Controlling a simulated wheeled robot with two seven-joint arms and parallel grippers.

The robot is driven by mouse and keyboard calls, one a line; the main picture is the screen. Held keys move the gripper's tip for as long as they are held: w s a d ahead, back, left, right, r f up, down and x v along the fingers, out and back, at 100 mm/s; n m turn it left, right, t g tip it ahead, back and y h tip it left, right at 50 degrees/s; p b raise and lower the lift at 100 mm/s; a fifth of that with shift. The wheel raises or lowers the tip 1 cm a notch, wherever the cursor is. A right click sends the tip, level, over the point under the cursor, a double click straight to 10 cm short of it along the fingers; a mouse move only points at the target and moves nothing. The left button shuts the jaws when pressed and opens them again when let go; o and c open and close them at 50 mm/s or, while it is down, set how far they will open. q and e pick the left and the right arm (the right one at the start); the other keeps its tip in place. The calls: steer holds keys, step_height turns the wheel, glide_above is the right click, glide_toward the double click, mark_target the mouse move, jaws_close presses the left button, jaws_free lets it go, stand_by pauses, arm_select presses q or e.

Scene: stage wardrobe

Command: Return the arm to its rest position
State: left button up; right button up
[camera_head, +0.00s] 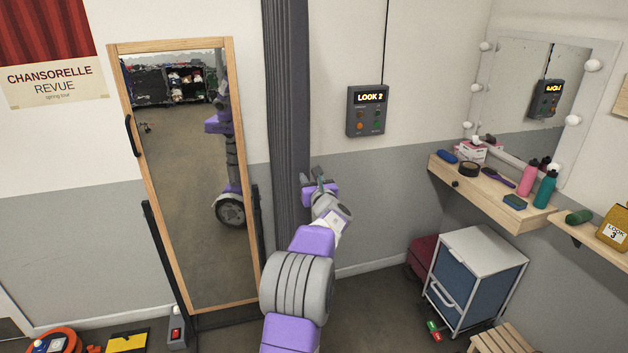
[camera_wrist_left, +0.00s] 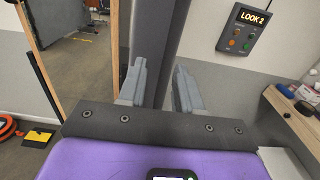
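My left arm reaches forward from the bottom middle of the head view, purple and grey. Its gripper (camera_head: 318,178) is raised in front of the wall, beside the right edge of the dark grey curtain (camera_head: 288,110). In the left wrist view the two grey fingers (camera_wrist_left: 160,88) stand apart with a gap between them. The curtain (camera_wrist_left: 168,40) shows behind that gap, and I see nothing held. I cannot tell whether a finger touches the curtain. My right gripper is not in view.
A wood-framed mirror (camera_head: 170,303) stands left of the curtain, reflecting part of me. A control box (camera_head: 368,110) reading "LOOK 2" hangs on the wall. At right are a shelf (camera_head: 480,190) with bottles and brushes, and a drawer unit (camera_head: 480,250).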

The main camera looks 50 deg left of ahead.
arm_select(q)
steer(key=shift+f, duration=0.1)
steer(key=w+d+f+n+g+h+b, duration=0.1)
steer(key=d+f+n+h, duration=0.2)
steer(key=f, duration=0.8)
steer(key=w+d+f+h, duration=0.1)
steer(key=d+f+h, duration=0.2)
steer(key=d+f, duration=0.5)
steer(key=s+d+f+n+g+h+b, duration=0.15)
steer(key=d+f+h, duration=0.25)
steer(key=d+f, duration=0.5)
steer(key=s+d+f+n+g+h, duration=0.1)
steer(key=s+d+f+n+h, duration=0.15)
steer(key=d+f, duration=0.65)
steer(key=s+d+f+n+g+h+b, duration=0.1)
steer(key=s+d+f+n+h, duration=0.25)
steer(key=d+f, duration=0.45)
steer(key=s+d+f+n+h+b, duration=0.1)
steer(key=s+d+f+n+h, duration=0.2)
steer(key=s+d+f+n, duration=0.35)
steer(key=s+d+f+n+g+h+b, duration=0.1)
steer(key=s+d+f+n, duration=0.2)
steer(key=s+d+n, duration=0.5)
steer(key=s+d, duration=0.3)
steer(key=d, duration=0.3)
steer(key=shift+s+f+g+h, duration=0.15)
steer(key=shift+s+g+h, duration=0.15)
steer(key=shift+g+h, duration=0.1)
